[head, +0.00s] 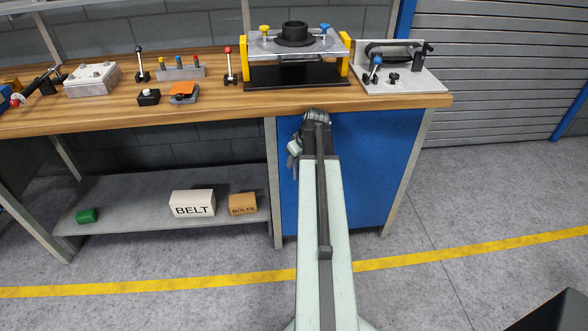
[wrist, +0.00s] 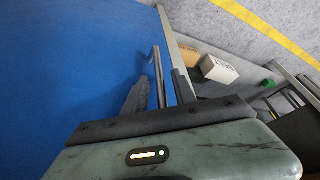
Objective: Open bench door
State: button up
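The bench door (head: 372,165) is a blue panel under the right end of the workbench. It looks shut. In the wrist view the blue door (wrist: 70,65) fills the left side. A thin grey bar, seemingly the door handle (wrist: 156,58), stands out along the door near its edge. My gripper (wrist: 161,74) is open, with one dark finger on each side of the bar. Gaps show between the fingers and the bar, so it does not look gripped. In the head view my arm covers part of the door and hides the handle.
The wooden bench top (head: 205,105) carries fixtures and small levers above the door. A lower shelf (head: 130,205) left of the door holds a BELT box (head: 192,204), a BOLTS box (head: 242,204) and a green block (head: 87,216). The floor in front is clear.

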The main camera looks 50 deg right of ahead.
jog(key=shift+f, duration=0.1)
jog(key=shift+c, duration=0.3)
grip_shut()
jog(key=shift+w+a, duration=0.1)
dwell(1.0)
